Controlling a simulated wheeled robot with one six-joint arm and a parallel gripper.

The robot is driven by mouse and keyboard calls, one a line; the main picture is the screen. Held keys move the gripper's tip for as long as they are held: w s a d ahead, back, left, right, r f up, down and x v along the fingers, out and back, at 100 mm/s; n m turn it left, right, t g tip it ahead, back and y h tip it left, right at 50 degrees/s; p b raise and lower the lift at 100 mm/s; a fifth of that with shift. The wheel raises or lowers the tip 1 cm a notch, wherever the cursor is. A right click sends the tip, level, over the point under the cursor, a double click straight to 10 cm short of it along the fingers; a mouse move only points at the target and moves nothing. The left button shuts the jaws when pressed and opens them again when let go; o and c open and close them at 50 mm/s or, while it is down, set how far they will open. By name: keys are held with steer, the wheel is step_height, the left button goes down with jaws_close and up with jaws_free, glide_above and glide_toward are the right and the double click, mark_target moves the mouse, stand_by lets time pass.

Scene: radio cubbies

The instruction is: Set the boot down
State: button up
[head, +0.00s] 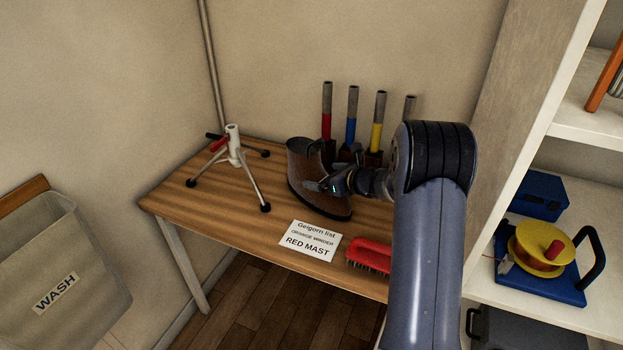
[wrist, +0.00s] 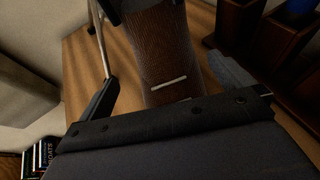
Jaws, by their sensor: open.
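A brown boot (head: 318,182) with a dark sole stands on the wooden table, right of a white tripod stand. My gripper (head: 322,186) is at the boot's side in the head view, and my arm comes in from the right. In the wrist view the boot (wrist: 168,55) lies between the two fingers of my gripper (wrist: 168,88), with visible gaps beside it. The gripper is open. The head view does not clearly show the boot's whole underside, but it appears to rest on the table.
The tripod (head: 234,152) stands left of the boot. Colour-banded masts (head: 351,115) stand in holders behind it. A card (head: 310,241) and a red brush (head: 369,254) lie in front. The table (head: 180,203) has free room at its left front. Shelves (head: 530,300) stand right.

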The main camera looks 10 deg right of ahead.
mark_target(323, 173)
steer(key=x, duration=0.5)
steer(key=shift+w+d+p, duration=0.2)
steer(key=shift+p, duration=0.15)
steer(key=shift+r, duration=0.15)
steer(key=c, duration=1.5)
steer(key=shift+r, duration=0.1)
